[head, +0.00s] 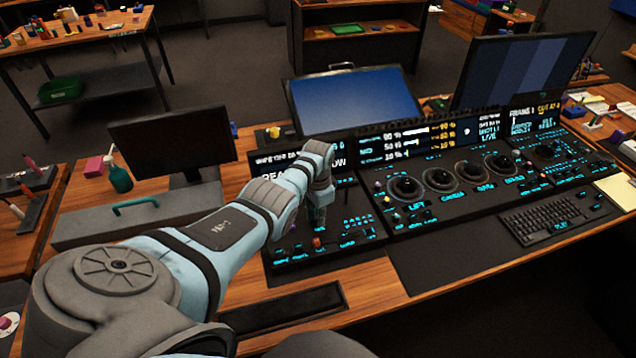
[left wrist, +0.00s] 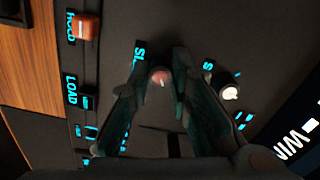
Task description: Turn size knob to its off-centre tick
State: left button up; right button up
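In the left wrist view a small reddish knob with a white mark (left wrist: 159,78) stands on the dark panel. A cyan label beginning "SI" sits beside it, its rest hidden by a finger. My left gripper (left wrist: 161,62) points down at the panel with one finger on each side of this knob. In the head view my left gripper (head: 317,220) is over the left part of the console, hiding the knob. My right gripper is not in view.
A black knob with a white top (left wrist: 229,90) stands close to the right finger. An orange control (left wrist: 84,27) by the label "HOLD" is at upper left. Screens (head: 356,100) rise behind the console. Large round dials (head: 406,189) and a keyboard (head: 550,218) lie to the right.

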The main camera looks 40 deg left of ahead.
pick_arm(q)
jog(key=o, duration=0.4)
jog(key=shift+c, duration=0.2)
notch_tip(320, 180, up, 12)
dwell(0.5)
